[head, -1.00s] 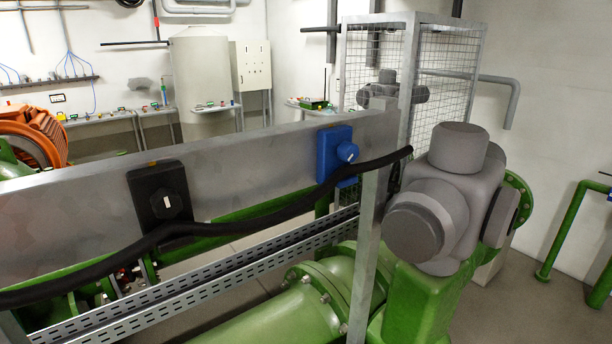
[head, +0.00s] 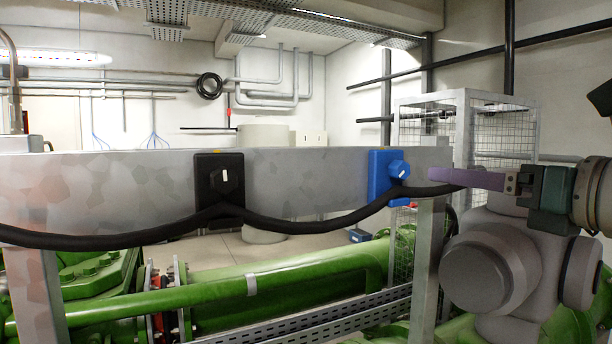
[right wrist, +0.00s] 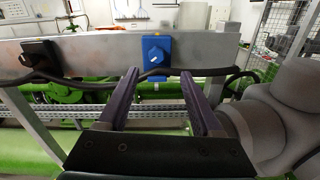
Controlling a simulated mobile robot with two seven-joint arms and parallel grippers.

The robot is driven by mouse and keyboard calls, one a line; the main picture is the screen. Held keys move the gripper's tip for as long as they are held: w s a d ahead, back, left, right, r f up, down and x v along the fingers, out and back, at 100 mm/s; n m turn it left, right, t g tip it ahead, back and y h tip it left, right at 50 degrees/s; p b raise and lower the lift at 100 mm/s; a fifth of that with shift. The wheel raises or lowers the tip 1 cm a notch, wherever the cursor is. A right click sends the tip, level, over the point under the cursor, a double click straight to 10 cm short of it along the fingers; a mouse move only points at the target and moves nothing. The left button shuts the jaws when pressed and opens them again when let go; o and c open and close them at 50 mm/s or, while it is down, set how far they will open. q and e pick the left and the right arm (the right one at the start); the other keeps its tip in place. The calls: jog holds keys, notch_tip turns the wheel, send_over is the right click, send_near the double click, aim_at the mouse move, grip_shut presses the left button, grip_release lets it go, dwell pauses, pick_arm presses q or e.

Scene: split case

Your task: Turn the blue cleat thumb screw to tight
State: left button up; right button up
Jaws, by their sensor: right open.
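The blue cleat (head: 377,180) is fixed to the grey metal beam, with its round blue thumb screw (head: 398,169) facing out and bearing a small white mark. In the right wrist view the blue cleat (right wrist: 156,44) stands beyond the fingertips, roughly between them, and the white mark looks slanted. My right gripper (head: 432,176) comes in from the right, its purple fingers pointing left at about screw height, a short gap away in the picture. In the right wrist view the fingers (right wrist: 160,74) are spread with nothing between them. My left gripper is out of view.
A black cleat (head: 211,188) with a similar knob sits farther left on the beam (head: 300,180). A thick black cable (head: 300,228) sags along the beam and passes the cleats.

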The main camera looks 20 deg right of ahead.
aim_at(405, 168)
jog(key=w+p, duration=0.1)
jog(key=w, duration=0.1)
jog(key=w+p, duration=0.1)
jog(key=w, duration=0.2)
jog(key=w+a+p, duration=0.1)
jog(key=w+p, duration=0.1)
jog(key=shift+w+r, duration=0.25)
jog(key=shift+w, duration=0.05)
jog(key=shift+w+f, duration=0.15)
jog(key=shift+w, duration=0.45)
jog(key=shift+c, duration=0.2)
grip_shut()
